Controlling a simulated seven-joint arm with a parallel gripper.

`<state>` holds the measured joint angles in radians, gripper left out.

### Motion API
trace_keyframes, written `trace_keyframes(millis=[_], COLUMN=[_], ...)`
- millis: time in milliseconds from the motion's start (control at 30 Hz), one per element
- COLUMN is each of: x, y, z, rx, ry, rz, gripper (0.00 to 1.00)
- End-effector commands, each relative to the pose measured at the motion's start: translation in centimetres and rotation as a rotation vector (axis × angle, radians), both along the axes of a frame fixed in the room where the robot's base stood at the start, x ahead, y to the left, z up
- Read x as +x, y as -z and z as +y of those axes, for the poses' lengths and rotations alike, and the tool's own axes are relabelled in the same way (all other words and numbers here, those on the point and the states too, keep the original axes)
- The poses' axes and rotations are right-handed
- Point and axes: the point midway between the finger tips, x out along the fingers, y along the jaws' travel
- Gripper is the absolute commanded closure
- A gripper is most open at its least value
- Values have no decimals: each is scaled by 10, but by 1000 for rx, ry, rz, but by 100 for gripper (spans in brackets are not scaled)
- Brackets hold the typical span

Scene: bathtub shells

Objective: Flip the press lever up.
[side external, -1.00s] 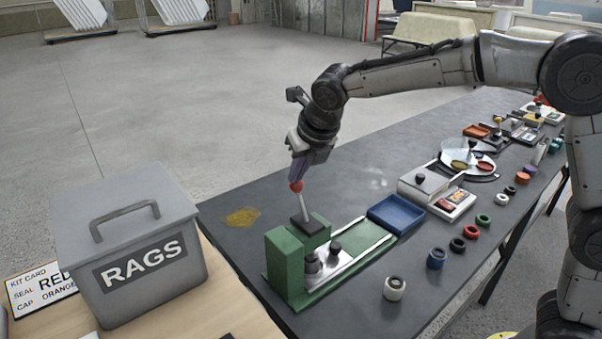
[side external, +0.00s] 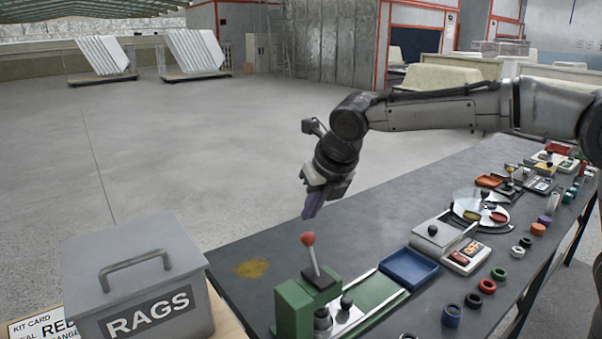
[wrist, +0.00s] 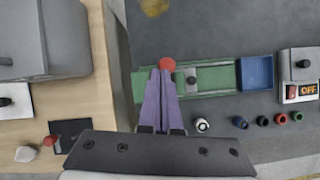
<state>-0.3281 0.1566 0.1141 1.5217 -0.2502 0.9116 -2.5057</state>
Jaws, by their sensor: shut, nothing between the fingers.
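The press is a green block (side external: 295,303) on a green base. Its lever is a thin silver rod with a red knob (side external: 308,239); it stands up, leaning slightly left. My gripper (side external: 308,216) has purple fingers closed together and empty. It hangs just above the knob, with a gap visible in the side view. In the wrist view the red knob (wrist: 167,63) shows just beyond my fingertips (wrist: 160,71), which overlap the press and hide the rod.
A blue tray (side external: 408,268) sits at the end of the press's green base. A grey RAGS bin (side external: 137,285) stands left. Several coloured rings lie along the table's near side. A yellow patch (side external: 253,268) marks otherwise clear table behind the press.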

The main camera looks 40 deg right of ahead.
Motion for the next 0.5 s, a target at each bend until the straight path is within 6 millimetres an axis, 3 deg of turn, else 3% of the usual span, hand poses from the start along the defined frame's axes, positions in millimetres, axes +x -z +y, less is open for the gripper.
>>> trace_keyframes(millis=[200, 500], x=[18, 28], y=[-40, -67], z=[2, 4], rx=[3, 4], ry=[1, 0], rz=[-6, -5], gripper=[100, 100])
